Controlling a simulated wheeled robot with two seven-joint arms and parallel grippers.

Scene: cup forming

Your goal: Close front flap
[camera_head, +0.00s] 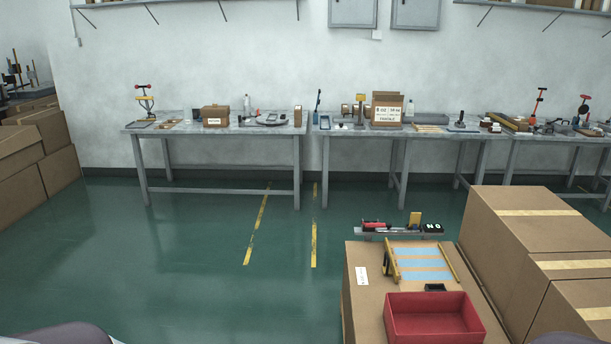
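No front flap can be clearly made out. A small cardboard carton (387,96) on the back table looks open at the top, but its flaps are too small to tell apart. A large cardboard box (365,300) stands near me at the lower right, with a white label (362,276) on its top. Neither of my grippers is in view. Only rounded grey parts, probably of my arms, show at the bottom left and bottom right edges.
A red open tray (432,332) and a blue-striped panel with yellow rails (421,263) sit on the near box. Taped cartons (535,235) stand to its right. Grey worktables (220,128) line the wall. Green floor (190,260) is clear at left and centre.

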